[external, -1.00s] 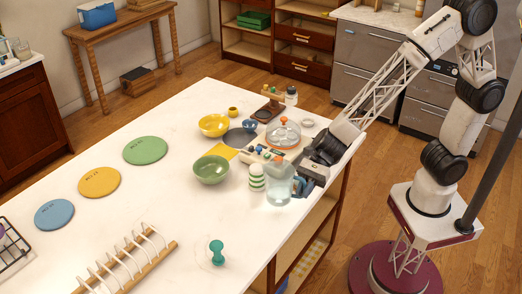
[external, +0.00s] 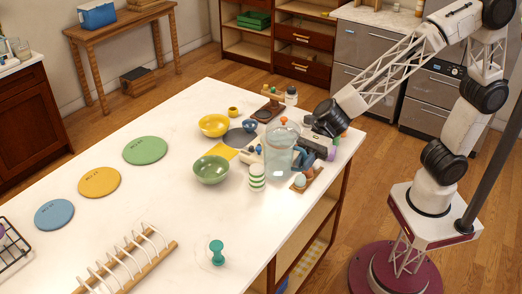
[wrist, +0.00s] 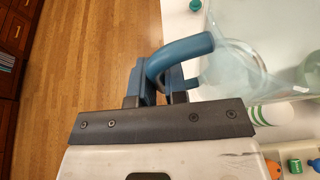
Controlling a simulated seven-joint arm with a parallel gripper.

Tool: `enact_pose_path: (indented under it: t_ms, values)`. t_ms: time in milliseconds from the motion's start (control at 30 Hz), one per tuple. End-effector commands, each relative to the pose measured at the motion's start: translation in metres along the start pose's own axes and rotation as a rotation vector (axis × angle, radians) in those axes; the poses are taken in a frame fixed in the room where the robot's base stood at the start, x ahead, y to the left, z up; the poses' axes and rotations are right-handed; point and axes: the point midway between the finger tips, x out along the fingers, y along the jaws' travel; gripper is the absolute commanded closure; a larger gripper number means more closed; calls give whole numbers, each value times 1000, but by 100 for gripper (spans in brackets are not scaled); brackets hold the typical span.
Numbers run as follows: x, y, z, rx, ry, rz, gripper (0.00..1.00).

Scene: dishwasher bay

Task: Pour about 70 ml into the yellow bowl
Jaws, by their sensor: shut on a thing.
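The yellow bowl (external: 213,125) stands on the white counter, behind the green bowl, in the external view. My gripper (wrist: 163,84) is shut on the blue handle (wrist: 185,52) of a clear pitcher. The pitcher (external: 280,152) is roughly upright above the counter's right side, to the right of and nearer than the yellow bowl, well apart from it. The clear wall of the pitcher (wrist: 262,45) fills the upper right of the wrist view. I cannot clearly tell the liquid level in it. The yellow bowl's inside is too small to read.
A green bowl (external: 211,170) and a green-striped jar (external: 257,178) stand left of the pitcher. An orange-knobbed dome (external: 284,121) is mostly hidden behind it. A wooden tray (external: 313,181) with small items lies to the right. The counter's left half holds flat coloured discs.

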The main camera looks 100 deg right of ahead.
Motion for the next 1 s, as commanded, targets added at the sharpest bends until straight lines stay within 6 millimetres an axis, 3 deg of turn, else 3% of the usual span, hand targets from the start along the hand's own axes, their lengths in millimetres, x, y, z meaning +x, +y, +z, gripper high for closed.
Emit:
enact_pose_path:
  t_ms: [267,467,1000]
  values:
    - [2,-35,1,23,-4,-75,100]
    - [1,-74,4,47,-8,-158,100]
    - [-20,-215,-5,162,-6,-461,100]
